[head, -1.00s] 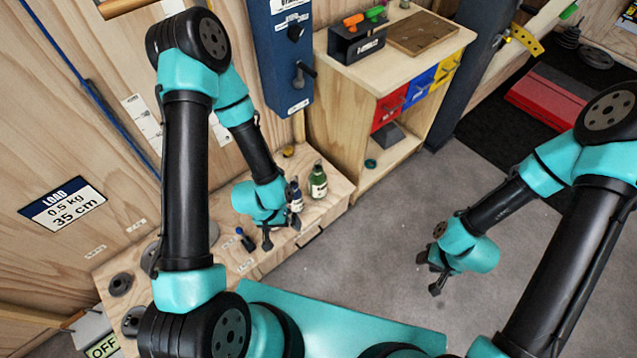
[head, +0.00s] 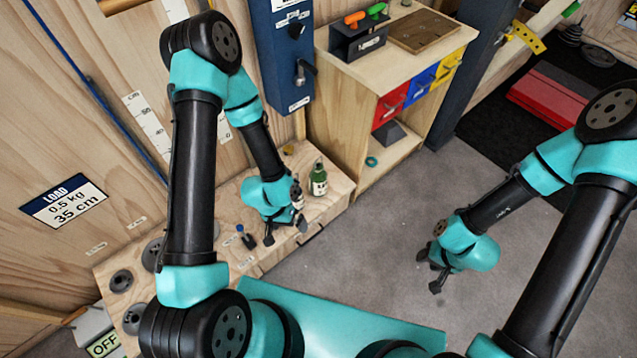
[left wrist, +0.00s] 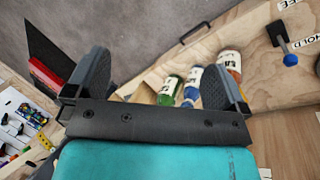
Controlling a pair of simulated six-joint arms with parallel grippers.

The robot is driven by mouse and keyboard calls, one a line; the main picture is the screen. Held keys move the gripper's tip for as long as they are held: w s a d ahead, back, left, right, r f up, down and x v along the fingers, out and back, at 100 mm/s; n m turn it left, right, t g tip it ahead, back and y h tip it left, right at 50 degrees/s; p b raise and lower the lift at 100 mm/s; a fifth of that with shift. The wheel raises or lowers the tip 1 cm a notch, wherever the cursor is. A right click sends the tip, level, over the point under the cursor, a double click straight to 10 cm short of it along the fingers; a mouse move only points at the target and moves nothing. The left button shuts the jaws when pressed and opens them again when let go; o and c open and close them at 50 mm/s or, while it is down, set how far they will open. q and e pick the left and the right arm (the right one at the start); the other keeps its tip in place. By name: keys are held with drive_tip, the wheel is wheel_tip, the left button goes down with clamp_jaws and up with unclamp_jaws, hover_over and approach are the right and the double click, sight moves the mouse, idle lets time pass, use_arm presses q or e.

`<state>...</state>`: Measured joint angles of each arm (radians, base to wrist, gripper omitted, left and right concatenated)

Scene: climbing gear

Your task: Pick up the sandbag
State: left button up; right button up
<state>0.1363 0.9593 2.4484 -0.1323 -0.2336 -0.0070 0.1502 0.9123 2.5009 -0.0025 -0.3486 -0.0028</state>
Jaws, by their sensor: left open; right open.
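I cannot clearly make out a sandbag in either view. A dark grey blocky object (head: 390,133), which I cannot identify, sits in the open lower part of the wooden cabinet (head: 352,80). My left gripper (head: 287,231) is open and empty, over the low wooden bench (head: 325,205) close to the bottles. In the left wrist view its two dark fingers (left wrist: 157,88) are spread wide, with nothing held between them. My right gripper (head: 430,271) is open and empty above the bare grey floor, away from the bench.
A green bottle (head: 318,179) stands on the bench beside my left gripper. A blue bottle (left wrist: 191,84) and an orange-red one (left wrist: 230,65) show in the left wrist view. A blue-topped dark tool (head: 246,236) and weight discs (head: 121,282) are left of my gripper. The floor (head: 370,225) is clear.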

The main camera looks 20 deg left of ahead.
use_arm(q)
drive_tip(key=w+d+f+m+g+y, duration=0.25)
drive_tip(key=f+m+g, duration=0.25)
drive_tip(key=f+m, duration=0.25)
drive_tip(key=m+t+y, duration=1.2)
drive_tip(key=m+t, duration=0.3)
drive_tip(key=m, duration=0.4)
approach(322, 177)
drive_tip(key=w+v, duration=0.1)
drive_tip(key=v, duration=0.3)
drive_tip(key=shift+s+d+r, duration=0.25)
drive_tip(key=shift+s+d, duration=0.1)
drive_tip(key=shift+s, duration=0.05)
drive_tip(key=shift+a+g, duration=0.1)
drive_tip(key=shift+g, duration=0.2)
drive_tip(key=x, duration=1.2)
